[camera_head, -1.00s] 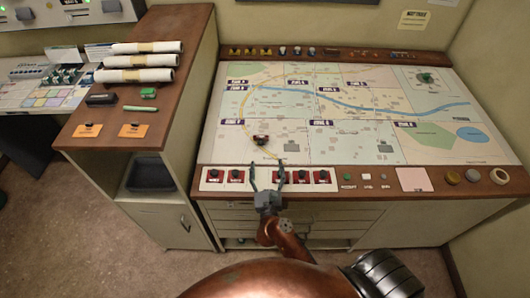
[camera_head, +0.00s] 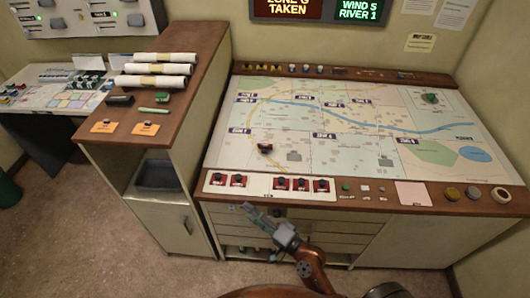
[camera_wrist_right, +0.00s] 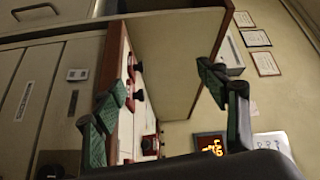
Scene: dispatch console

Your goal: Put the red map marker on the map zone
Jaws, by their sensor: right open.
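A red map marker (camera_head: 265,148) with a dark top stands on the map (camera_head: 360,150), in its front-left zone, right of a dark zone label. Several more red markers, such as one at the left end (camera_head: 217,180) and one at the right end (camera_head: 320,185), sit on a white strip (camera_head: 259,185) along the front edge, with a gap in the row. My right gripper (camera_head: 258,213) is open and empty, in front of the drawers below the strip. In the right wrist view its fingers (camera_wrist_right: 165,85) are spread, with red markers (camera_wrist_right: 138,95) beyond. My left gripper is not in view.
A wooden-topped cabinet (camera_head: 190,100) with rolled papers (camera_head: 160,69) stands left of the map table. Small tokens, a pink pad (camera_head: 411,194) and round items (camera_head: 500,195) line the front ledge. The floor in front is clear.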

